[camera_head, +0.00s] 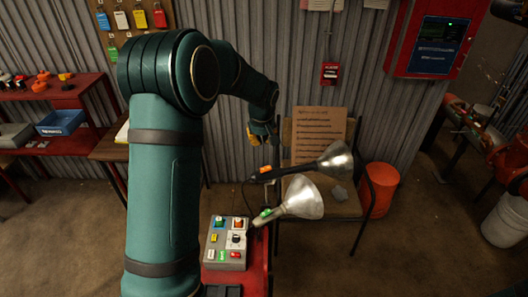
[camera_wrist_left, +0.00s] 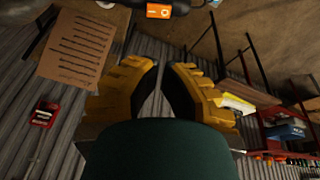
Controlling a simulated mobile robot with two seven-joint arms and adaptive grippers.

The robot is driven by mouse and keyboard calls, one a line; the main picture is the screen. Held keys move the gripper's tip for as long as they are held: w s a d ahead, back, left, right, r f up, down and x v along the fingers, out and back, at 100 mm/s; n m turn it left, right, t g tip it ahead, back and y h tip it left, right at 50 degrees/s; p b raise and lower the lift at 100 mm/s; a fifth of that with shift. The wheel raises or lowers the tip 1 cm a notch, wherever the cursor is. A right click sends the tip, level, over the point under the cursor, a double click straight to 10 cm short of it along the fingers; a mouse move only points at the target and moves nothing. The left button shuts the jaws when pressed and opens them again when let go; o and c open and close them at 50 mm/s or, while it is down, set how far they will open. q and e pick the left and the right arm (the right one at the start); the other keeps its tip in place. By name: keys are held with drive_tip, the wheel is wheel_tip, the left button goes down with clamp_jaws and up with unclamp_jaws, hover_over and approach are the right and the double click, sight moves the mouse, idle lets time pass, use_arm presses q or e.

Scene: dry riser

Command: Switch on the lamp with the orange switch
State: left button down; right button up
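The lamp with the orange switch has a black body (camera_head: 293,170) and a silver cone shade (camera_head: 335,161) pointing right. Its orange switch (camera_head: 265,169) is on the left part of the body. The switch also shows at the top edge of the left wrist view (camera_wrist_left: 160,11). A second, light-coloured lamp (camera_head: 302,198) with a green switch (camera_head: 266,212) is just below it. My left gripper (camera_head: 260,138) is above the orange switch, apart from it. Its yellow fingers (camera_wrist_left: 161,66) are nearly tip to tip and hold nothing. My right gripper is not in view.
A grey control box (camera_head: 226,243) with coloured buttons stands on a red surface below the lamps. A chair with a brown notice board (camera_head: 318,135) is behind them, beside an orange bin (camera_head: 380,190). A red bench (camera_head: 75,145) is at left. My left arm hides much of the centre-left.

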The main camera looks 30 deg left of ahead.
sight(263, 168)
use_arm(q)
drive_tip(key=x, duration=0.4)
drive_tip(key=b+x, duration=0.1)
drive_tip(key=x, duration=0.6)
drive_tip(key=shift+d+f+b, duration=0.25)
drive_tip(key=shift+f+b, duration=0.05)
drive_tip(key=shift+f, duration=0.2)
drive_tip(key=shift+w+d+f, duration=0.1)
drive_tip(key=shift+f, duration=0.65)
